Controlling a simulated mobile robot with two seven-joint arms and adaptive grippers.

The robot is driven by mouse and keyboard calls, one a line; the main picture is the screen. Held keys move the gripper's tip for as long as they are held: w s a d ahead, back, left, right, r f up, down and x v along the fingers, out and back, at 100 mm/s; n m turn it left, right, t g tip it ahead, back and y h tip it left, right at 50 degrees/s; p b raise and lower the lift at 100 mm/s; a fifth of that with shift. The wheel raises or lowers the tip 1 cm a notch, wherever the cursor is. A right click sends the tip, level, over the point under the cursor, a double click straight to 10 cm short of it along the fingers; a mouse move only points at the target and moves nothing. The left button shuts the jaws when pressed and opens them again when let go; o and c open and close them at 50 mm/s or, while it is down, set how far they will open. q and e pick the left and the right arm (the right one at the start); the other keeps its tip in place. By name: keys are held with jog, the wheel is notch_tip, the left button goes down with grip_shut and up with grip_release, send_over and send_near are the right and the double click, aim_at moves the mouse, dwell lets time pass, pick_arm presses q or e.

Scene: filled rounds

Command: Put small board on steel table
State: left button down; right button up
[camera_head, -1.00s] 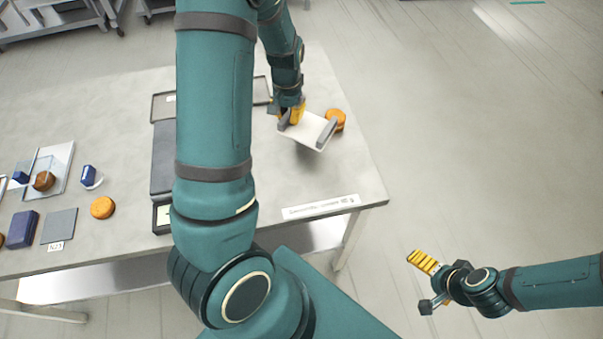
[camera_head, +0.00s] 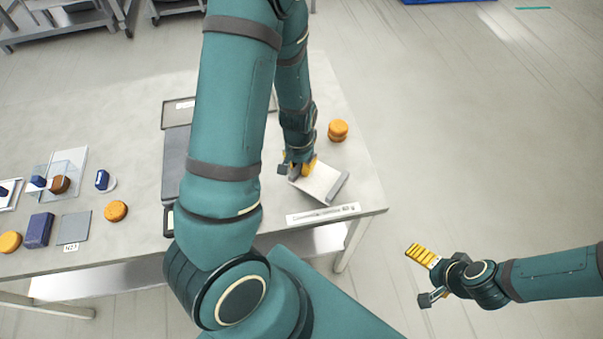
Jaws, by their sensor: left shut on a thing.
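The small board (camera_head: 319,182) is a pale, near-white plate with grey strips at its ends. It is over the front right part of the steel table (camera_head: 356,174), behind a white label strip. My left gripper (camera_head: 302,169) is shut on its far left end, and its fingers cover that part. The board looks tilted; I cannot tell whether it touches the table. My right gripper (camera_head: 427,280) is open and empty, off the table's right side, above the floor.
An orange round stack (camera_head: 338,130) stands behind the board. A label strip (camera_head: 322,214) lies along the front edge. My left arm hides part of a dark tray (camera_head: 176,160). Blue blocks, a grey plate (camera_head: 76,228) and orange rounds (camera_head: 116,210) lie at the left.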

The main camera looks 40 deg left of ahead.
pick_arm(q)
notch_tip(320, 180, down, 3)
jog(key=shift+s+f+b, duration=0.1)
jog(key=shift+f+b, duration=0.05)
jog(key=shift+b, duration=0.15)
jog(key=shift+f, duration=0.2)
jog(key=shift+f, duration=0.15)
jog(key=c, duration=1.1)
grip_release()
